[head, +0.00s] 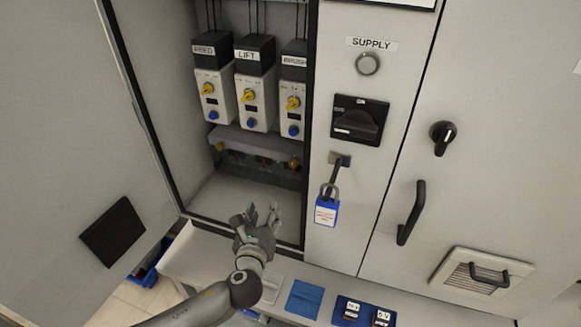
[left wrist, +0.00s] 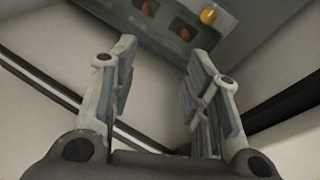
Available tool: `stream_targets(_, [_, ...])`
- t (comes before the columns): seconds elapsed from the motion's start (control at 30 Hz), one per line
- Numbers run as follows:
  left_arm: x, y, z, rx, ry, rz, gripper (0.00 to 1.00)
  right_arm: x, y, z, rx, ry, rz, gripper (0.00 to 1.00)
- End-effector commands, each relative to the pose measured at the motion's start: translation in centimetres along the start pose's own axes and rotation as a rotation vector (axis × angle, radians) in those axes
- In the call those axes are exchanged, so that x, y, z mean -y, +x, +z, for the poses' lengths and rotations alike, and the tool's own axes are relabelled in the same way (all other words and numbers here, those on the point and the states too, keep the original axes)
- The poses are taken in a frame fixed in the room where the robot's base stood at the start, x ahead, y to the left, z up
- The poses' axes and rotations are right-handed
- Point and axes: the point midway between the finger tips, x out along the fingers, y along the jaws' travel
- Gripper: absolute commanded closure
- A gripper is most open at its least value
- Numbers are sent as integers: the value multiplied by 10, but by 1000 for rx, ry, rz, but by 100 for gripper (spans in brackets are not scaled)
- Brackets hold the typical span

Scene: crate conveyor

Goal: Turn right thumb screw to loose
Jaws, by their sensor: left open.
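A grey terminal block (head: 258,147) is mounted low inside the open cabinet, below the white modules. The right thumb screw (head: 294,164) is a small brass-coloured knob at the block's right end. Another brass knob, the left thumb screw (head: 220,146), sits at its left end. My left gripper (head: 263,212) is open and empty, below and in front of the block, apart from it. In the left wrist view the open fingers (left wrist: 165,75) frame the cabinet interior, and one yellow thumb screw (left wrist: 208,16) shows beyond them at the top. My right gripper is not in view.
Modules with yellow switches (head: 250,95) stand above the block. The open door (head: 80,150) is at left.

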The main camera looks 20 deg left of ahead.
Motion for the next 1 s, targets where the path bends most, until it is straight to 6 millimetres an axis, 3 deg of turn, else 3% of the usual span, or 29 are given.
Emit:
stream_targets(0.1, [17,20,16,116,412,-101,57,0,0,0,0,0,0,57])
stream_targets(0.2, [28,29,20,192,682,-155,57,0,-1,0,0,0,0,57])
stream_targets(0.33, [34,36,22,254,896,-189,57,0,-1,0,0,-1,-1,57])
stream_targets(0.57, [40,48,24,277,971,-199,57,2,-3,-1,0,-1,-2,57])
stream_targets(1.0, [59,112,34,275,965,-197,57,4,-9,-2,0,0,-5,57])
